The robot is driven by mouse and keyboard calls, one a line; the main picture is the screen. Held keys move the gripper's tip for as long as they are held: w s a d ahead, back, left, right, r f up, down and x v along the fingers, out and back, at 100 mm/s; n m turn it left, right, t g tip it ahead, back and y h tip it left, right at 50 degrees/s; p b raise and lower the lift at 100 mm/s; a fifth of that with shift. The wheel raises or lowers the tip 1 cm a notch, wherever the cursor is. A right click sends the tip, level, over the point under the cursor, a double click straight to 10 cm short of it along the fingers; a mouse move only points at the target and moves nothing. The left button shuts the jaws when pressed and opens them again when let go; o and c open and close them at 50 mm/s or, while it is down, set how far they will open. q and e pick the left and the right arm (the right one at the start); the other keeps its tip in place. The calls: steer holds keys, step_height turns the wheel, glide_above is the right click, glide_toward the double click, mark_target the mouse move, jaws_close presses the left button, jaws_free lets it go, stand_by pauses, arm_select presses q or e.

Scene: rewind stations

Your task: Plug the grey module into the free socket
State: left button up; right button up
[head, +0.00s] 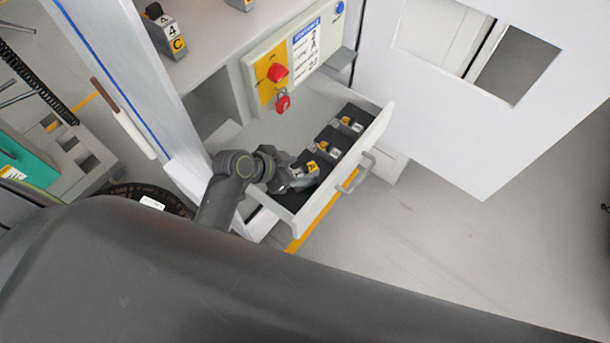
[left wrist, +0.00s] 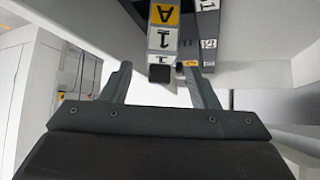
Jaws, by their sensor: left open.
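A grey module (head: 311,168) with a yellow A label lies at the near end of the open drawer (head: 370,138). In the left wrist view this module (left wrist: 162,40) shows the marks A and 1, with a dark end facing me. My left gripper (head: 297,181) is in the drawer beside it. In the left wrist view the open fingers (left wrist: 160,84) stand either side of the module's near end, with gaps; I cannot tell whether they touch it. Several similar modules (head: 332,150) lie farther along the dark drawer insert. I cannot make out a free socket.
A module marked 4 and C (head: 170,38) stands on the worktop (head: 205,30). The station panel (head: 300,50) above the drawer has a red knob (head: 277,73) and a red padlock (head: 283,103). A white post (head: 130,70) stands left. Open floor (head: 470,240) lies right.

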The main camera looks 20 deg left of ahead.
mark_target(311, 170)
arm_select(q)
steer(key=shift+w+r+x, duration=0.1)
steer(key=shift+r+x, duration=0.05)
steer(key=shift+x, duration=1.15)
steer(key=shift+w+r+x, duration=0.1)
steer(key=shift+w+x, duration=0.05)
steer(key=shift+x, duration=1.2)
steer(key=shift+s+d+r, duration=0.1)
steer(key=shift+d, duration=0.05)
jaws_close()
steer(key=shift+r, duration=0.1)
